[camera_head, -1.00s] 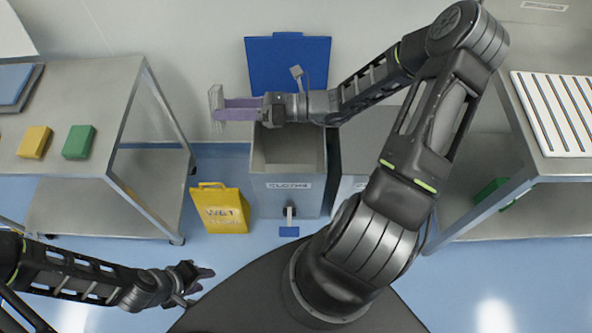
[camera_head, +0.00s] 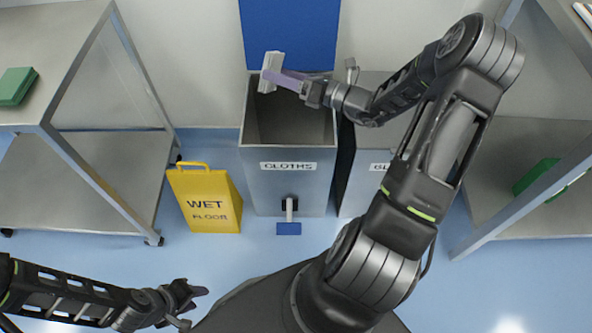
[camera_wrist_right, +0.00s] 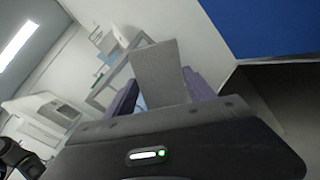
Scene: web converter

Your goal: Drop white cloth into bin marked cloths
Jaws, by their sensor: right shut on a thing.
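The white cloth (camera_head: 272,72) is a folded pale block at the tips of my right gripper (camera_head: 276,77). My right gripper is shut on it and holds it over the back left part of the open bin marked CLOTHS (camera_head: 288,187). In the right wrist view the cloth (camera_wrist_right: 160,72) shows as a grey-white slab between the purple fingers. The bin's blue lid (camera_head: 290,32) stands raised behind it. My left gripper (camera_head: 198,301) is low at the left over the floor, empty, with its fingers apart.
A second bin (camera_head: 360,165) with a partly hidden label stands directly right of the cloths bin. A yellow wet floor sign (camera_head: 205,200) stands to its left. Steel tables flank both sides; a green block (camera_head: 17,86) lies on the left one (camera_head: 60,60).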

